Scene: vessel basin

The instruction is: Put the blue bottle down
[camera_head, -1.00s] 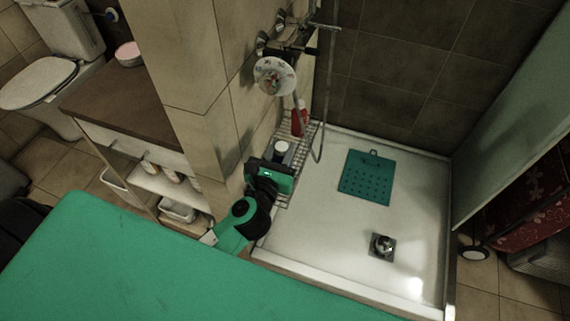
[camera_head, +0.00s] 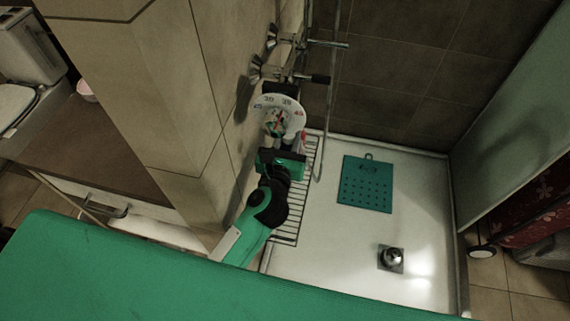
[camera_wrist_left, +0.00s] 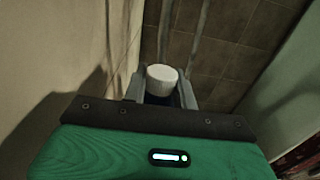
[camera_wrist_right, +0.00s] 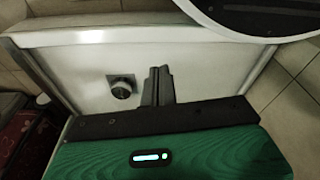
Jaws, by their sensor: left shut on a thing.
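The blue bottle (camera_wrist_left: 165,100) shows in the left wrist view as a white cap over a dark blue body. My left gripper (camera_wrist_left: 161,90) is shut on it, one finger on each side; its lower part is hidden. In the head view the left gripper (camera_head: 282,158) is just below the round white dial, over the far part of the wire rack (camera_head: 291,226), and the bottle is hidden there. My right gripper (camera_wrist_right: 158,86) is shut and empty in the right wrist view, with the shower tray behind it.
The round dial (camera_head: 293,104) and wall taps stand close to the left gripper. A red item (camera_head: 303,139) shows partly beside it. The shower tray (camera_head: 335,235) holds a teal mat (camera_head: 366,184) and a drain (camera_head: 391,257). A tiled pillar (camera_head: 150,90) stands left.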

